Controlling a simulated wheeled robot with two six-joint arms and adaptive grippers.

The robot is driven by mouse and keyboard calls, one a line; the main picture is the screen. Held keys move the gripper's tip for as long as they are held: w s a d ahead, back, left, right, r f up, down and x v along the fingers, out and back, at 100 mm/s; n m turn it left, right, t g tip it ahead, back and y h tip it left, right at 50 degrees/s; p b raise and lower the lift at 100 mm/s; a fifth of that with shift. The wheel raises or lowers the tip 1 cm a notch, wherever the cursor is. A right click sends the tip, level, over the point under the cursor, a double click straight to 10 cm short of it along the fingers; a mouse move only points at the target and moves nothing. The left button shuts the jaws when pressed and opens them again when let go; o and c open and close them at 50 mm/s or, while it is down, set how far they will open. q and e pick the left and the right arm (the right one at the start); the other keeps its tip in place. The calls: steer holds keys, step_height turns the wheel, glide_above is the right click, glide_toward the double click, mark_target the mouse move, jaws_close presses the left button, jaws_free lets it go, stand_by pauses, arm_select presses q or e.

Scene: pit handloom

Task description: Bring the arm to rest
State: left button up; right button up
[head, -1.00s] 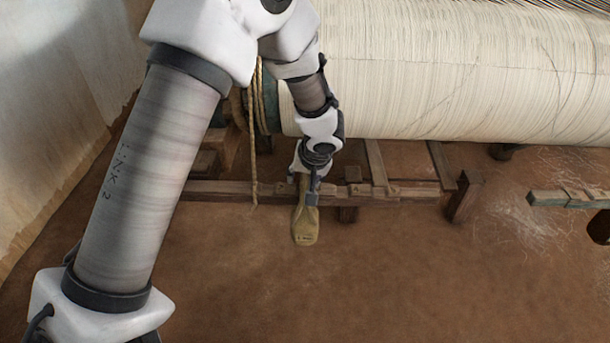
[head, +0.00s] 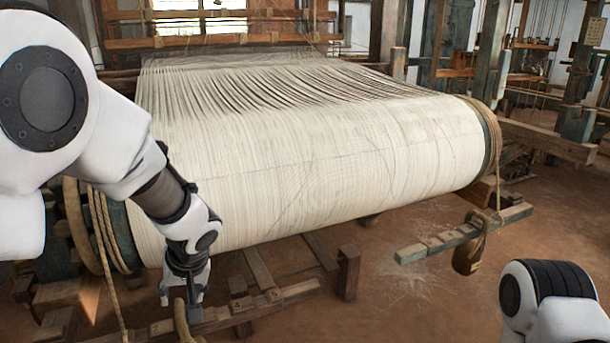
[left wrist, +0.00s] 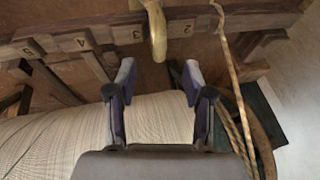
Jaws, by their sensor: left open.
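My left gripper (head: 187,292) points down at the front left of the loom, above the left notched beam. In the left wrist view its two fingers (left wrist: 159,78) are spread apart with nothing between them. A tan curved piece (left wrist: 157,30), the top of a weight, sits over the notched beam (left wrist: 105,36) just beyond the fingertips, beside the number 2. In the head view its top (head: 182,320) shows just under the gripper, and the rest is cut off by the lower edge. My right gripper is not in view.
The large warp roll (head: 320,180) lies close behind the left arm. A rope (head: 107,255) hangs at its left end, also seen in the left wrist view (left wrist: 232,80). A brown weight (head: 467,258) hangs at the right notched beam (head: 420,246).

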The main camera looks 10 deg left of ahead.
arm_select(q)
steer(key=s+f+g, duration=0.3)
steer(key=s+f, duration=0.3)
steer(key=f, duration=0.6)
steer(key=s+d+f+m+g+h, duration=0.1)
steer(key=s+d+f+h, duration=0.1)
steer(key=s+f, duration=0.9)
steer(key=s+d+f+m+g+h, duration=0.1)
steer(key=s+d+f+g+h, duration=0.15)
steer(key=s+f, duration=0.95)
step_height(320, 180, up, 2)
steer(key=w+r+m+t, duration=0.1)
steer(key=w+m+t, duration=0.1)
steer(key=m+t, duration=0.15)
step_height(320, 180, up, 21)
steer(key=w+p, duration=0.1)
steer(key=p, duration=2)
steer(key=shift+a+t+p, duration=0.3)
steer(key=shift+a+p, duration=0.05)
